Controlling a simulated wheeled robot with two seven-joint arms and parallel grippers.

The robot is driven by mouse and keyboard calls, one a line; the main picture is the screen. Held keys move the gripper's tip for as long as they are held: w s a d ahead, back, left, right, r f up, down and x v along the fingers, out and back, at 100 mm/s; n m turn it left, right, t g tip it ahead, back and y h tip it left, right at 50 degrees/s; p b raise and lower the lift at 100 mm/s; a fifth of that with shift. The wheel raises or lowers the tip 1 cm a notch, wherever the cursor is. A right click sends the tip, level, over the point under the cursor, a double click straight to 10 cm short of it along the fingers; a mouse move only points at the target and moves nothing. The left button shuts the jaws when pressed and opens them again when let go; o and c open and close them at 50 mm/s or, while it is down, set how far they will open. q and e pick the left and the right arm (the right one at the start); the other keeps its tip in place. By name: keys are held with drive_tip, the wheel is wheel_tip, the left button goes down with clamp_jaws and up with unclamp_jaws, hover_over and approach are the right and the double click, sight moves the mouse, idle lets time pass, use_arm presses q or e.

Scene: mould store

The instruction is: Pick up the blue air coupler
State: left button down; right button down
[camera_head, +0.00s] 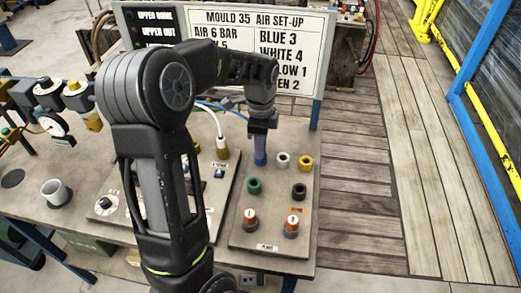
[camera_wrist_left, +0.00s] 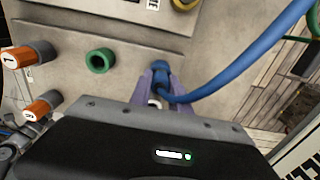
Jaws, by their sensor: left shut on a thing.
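The blue air coupler (camera_wrist_left: 160,70) shows in the left wrist view between my two purple-grey fingers, with a thick blue hose (camera_wrist_left: 255,60) curving away to the upper right. My left gripper (camera_head: 260,158) points down over the sloping grey panel (camera_head: 240,232) and is shut on the coupler. In the head view the fingers hide most of the coupler. I cannot tell whether it touches the panel. My right gripper is not in view.
The panel holds a green socket (camera_head: 254,186), a white one (camera_head: 283,159), a yellow one (camera_head: 306,162), a black one (camera_head: 299,190) and two orange-capped parts (camera_head: 250,217). A sign board (camera_head: 255,45) stands behind. Wooden flooring lies open to the right.

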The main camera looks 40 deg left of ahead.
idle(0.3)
use_arm(q)
wheel_tip(320, 180, up, 10)
drive_tip(key=shift+b, duration=0.6)
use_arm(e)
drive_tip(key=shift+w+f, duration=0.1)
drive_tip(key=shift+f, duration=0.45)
use_arm(q)
drive_tip(key=shift+d+r, duration=0.1)
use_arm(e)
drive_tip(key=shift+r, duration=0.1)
